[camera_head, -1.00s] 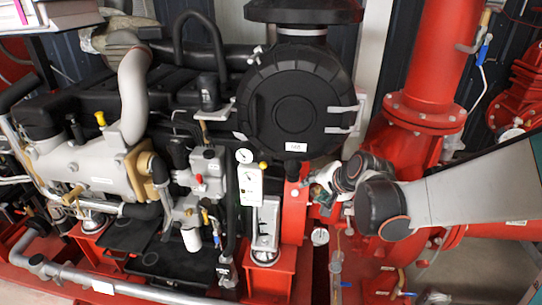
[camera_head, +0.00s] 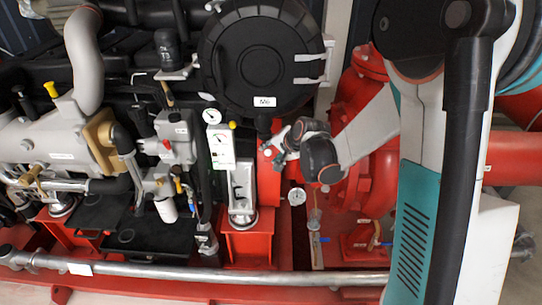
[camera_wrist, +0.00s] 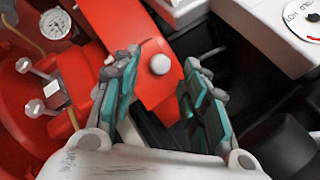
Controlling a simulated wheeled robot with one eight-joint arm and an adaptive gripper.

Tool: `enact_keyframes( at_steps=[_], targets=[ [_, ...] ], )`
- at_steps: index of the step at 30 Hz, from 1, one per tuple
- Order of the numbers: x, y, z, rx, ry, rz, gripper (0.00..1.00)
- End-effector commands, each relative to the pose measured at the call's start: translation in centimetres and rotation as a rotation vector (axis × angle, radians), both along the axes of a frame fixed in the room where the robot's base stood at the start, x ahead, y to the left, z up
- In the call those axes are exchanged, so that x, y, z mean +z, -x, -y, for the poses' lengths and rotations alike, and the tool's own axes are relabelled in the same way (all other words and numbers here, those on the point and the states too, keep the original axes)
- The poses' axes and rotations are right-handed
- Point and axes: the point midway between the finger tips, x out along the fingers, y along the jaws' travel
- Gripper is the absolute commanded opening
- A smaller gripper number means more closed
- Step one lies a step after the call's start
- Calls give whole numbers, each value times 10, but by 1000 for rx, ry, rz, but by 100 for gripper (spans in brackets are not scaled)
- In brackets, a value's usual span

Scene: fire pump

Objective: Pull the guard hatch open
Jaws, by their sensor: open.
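The guard hatch looks to be the red panel (camera_head: 268,185) below the round black housing; I cannot make out its hinge or edges. In the wrist view the red panel (camera_wrist: 135,25) runs down between my fingers and carries a pale round knob (camera_wrist: 160,64). My gripper (camera_wrist: 163,66) is open, with one teal-padded finger on each side of the knob. The knob shows between the fingertips, and I cannot tell whether either finger touches it. In the head view my gripper (camera_head: 278,148) is at the panel's upper right, small and partly hidden by my wrist.
A white gauge box (camera_head: 220,147) stands just left of the panel. A small dial gauge (camera_head: 297,197) is to its right, near red piping (camera_head: 375,120). The black round housing (camera_head: 258,62) is above. A metal rail (camera_head: 200,276) crosses the front.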

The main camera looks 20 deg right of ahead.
Motion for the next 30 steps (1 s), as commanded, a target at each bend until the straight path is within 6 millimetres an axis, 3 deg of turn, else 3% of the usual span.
enact_keyframes(
  at_steps=[5,16,21,30],
  targets=[
    [-13,-12,-3,1,1,0,40],
    [-15,-14,-4,1,1,0,40],
    [-15,-14,-4,1,1,0,2],
    [-15,-18,-2,4,-7,2,0]
  ],
)
